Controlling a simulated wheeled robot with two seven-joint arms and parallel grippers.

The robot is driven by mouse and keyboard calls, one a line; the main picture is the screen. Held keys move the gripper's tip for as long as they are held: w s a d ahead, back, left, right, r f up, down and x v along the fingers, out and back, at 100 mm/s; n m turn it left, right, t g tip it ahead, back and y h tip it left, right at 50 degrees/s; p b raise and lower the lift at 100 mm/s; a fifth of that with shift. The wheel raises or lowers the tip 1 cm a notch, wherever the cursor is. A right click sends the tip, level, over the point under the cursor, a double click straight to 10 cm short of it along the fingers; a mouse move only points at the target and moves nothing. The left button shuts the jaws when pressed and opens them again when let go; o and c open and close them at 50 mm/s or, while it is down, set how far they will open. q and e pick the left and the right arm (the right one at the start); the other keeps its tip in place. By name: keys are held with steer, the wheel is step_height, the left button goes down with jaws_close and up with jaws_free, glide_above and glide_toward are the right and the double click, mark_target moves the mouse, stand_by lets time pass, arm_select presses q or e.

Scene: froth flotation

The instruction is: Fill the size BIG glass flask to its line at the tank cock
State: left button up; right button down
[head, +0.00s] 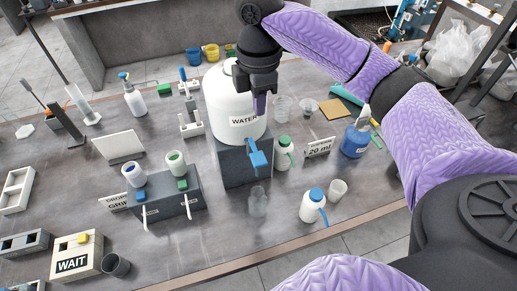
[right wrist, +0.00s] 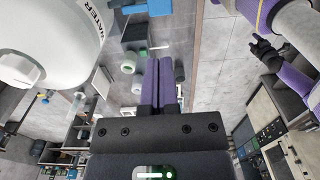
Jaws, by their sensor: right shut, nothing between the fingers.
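The white water tank (head: 228,112), labelled WATER, stands on a dark block. Its blue cock (head: 258,156) sticks out at the front. A clear glass flask (head: 258,202) stands upright on the table below and in front of the cock; its size mark, line and any water inside cannot be made out. My right gripper (head: 259,104) is in front of the tank's upper part, above the cock, with its purple fingers shut and empty. The fingers also show in the right wrist view (right wrist: 165,85), beside the tank (right wrist: 50,45). My left gripper is out of view.
Right of the tank stand are a green-capped bottle (head: 283,153), clear cups (head: 283,108) and a 20 ml sign (head: 319,148). A blue-capped bottle (head: 312,205) and a cup (head: 338,190) stand near the front edge. A grey dispenser block (head: 166,194) is to the left.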

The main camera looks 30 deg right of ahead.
mark_target(259, 158)
step_height(259, 158, down, 14)
steer(key=shift+f, duration=0.1)
stand_by(0.5)
